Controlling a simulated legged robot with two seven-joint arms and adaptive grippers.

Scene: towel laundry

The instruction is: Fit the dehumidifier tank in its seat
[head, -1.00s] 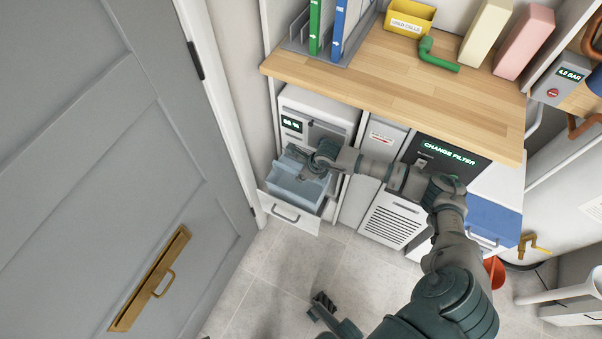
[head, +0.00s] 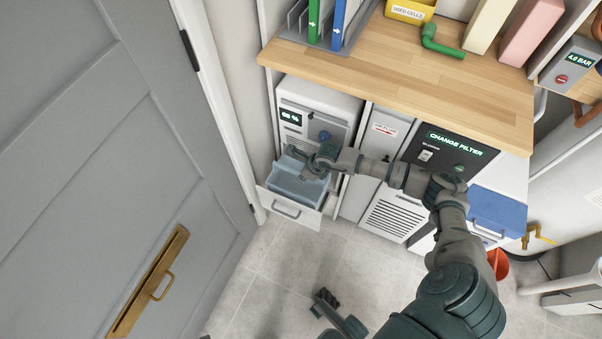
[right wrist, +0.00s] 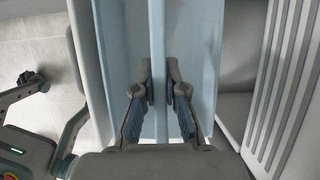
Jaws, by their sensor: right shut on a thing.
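The dehumidifier (head: 335,102) is the white unit under the counter at left, with a small display and a round knob. Its drawer (head: 289,209) is pulled out at the bottom. The translucent blue tank (head: 296,188) is in or just above the drawer; I cannot tell whether it rests on the bottom. My right gripper (head: 312,171) is over the tank. In the right wrist view its fingers (right wrist: 160,90) are shut on a thin blue bar across the tank (right wrist: 115,45). My left gripper (head: 325,299) hangs low over the floor, away from the tank; its opening is unclear.
The wooden counter (head: 400,72) overhangs the units. A grey door (head: 95,190) stands to the left. A narrow white panel (head: 378,145) and a dark-topped unit reading "CHANGE FILTER" (head: 450,148) are on the right. The tiled floor (head: 270,290) in front is clear.

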